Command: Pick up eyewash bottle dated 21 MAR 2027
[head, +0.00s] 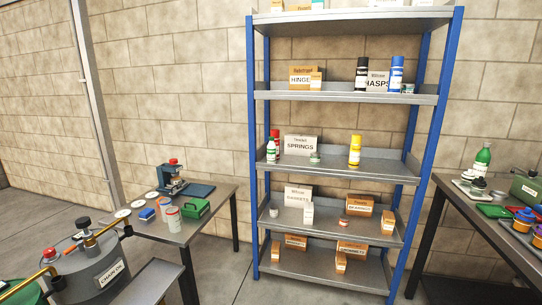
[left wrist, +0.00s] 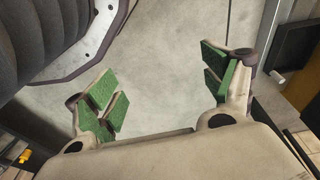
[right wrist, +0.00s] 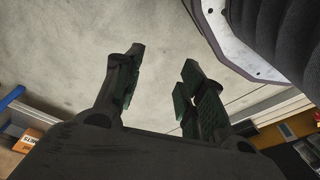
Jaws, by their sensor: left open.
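No date is legible on any bottle, so I cannot tell which is the eyewash bottle dated 21 MAR 2027. A green bottle with a pale label (head: 483,158) stands upright on the right table. A small white bottle (head: 308,213) stands on a lower shelf of the rack. A white bottle with green (head: 271,150) stands on the middle shelf beside a red one. My left gripper (left wrist: 165,85) is open and empty over bare floor, its green pads wide apart. My right gripper (right wrist: 160,85) is open and empty, its fingers apart. Neither gripper shows in the head view.
A blue-post shelf rack (head: 340,96) holds boxes, signs, cans and a yellow bottle (head: 355,150). The left table (head: 213,209) carries a microscope-like device, tins and a green box. A grey drum (head: 95,270) stands front left. The right table (head: 452,203) is crowded. Floor before the rack is clear.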

